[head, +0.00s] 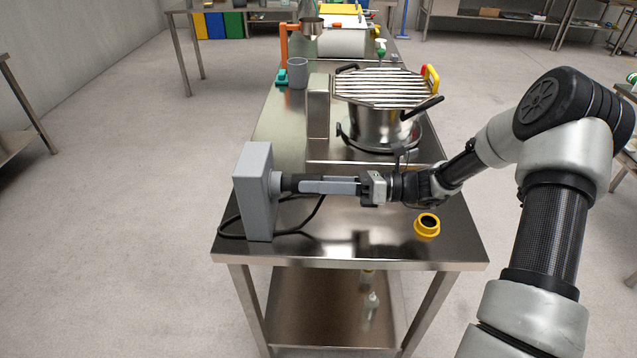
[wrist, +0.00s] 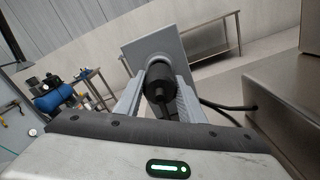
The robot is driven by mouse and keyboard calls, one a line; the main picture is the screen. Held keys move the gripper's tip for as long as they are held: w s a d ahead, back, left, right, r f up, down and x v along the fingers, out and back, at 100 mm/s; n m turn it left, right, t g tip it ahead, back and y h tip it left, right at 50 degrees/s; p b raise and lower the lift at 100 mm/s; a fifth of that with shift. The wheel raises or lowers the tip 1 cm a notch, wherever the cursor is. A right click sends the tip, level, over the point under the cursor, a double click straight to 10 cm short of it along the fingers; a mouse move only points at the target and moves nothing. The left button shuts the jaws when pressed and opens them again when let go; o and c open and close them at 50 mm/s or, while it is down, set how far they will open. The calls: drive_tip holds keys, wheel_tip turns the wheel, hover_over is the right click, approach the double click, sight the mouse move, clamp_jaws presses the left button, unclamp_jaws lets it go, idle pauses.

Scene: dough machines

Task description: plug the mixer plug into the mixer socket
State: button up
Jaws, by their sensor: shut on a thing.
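The mixer plug (head: 287,183) is a dark cylinder held between the fingers of my gripper (head: 300,186). It also shows in the wrist view (wrist: 158,88), with a gripper finger on each side. The mixer socket (head: 256,190) is a grey upright box at the table's left front. The plug lies level and points at the box's right face. Its front end meets the round collar there; I cannot tell how deep it sits. In the wrist view the grey socket plate (wrist: 152,52) is straight behind the plug. A black cable (head: 300,225) loops over the table around the socket.
The steel table (head: 350,245) carries a yellow ring-shaped part (head: 427,225) at the right front. A pot (head: 378,125) with a grill rack (head: 380,88) on top stands behind my arm. A steel box (head: 318,106) and a grey mug (head: 298,73) are further back.

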drive_tip(key=shift+a+p, duration=0.3)
drive_tip(key=shift+a, duration=0.8)
drive_tip(key=o, duration=1.5)
drive_tip(key=shift+d, duration=0.5)
drive_tip(key=shift+d+p, duration=0.55)
drive_tip(key=shift+d, duration=1.25)
drive_tip(key=d, duration=1.7)
drive_tip(key=shift+s+d, duration=0.2)
drive_tip(key=shift+s, duration=0.15)
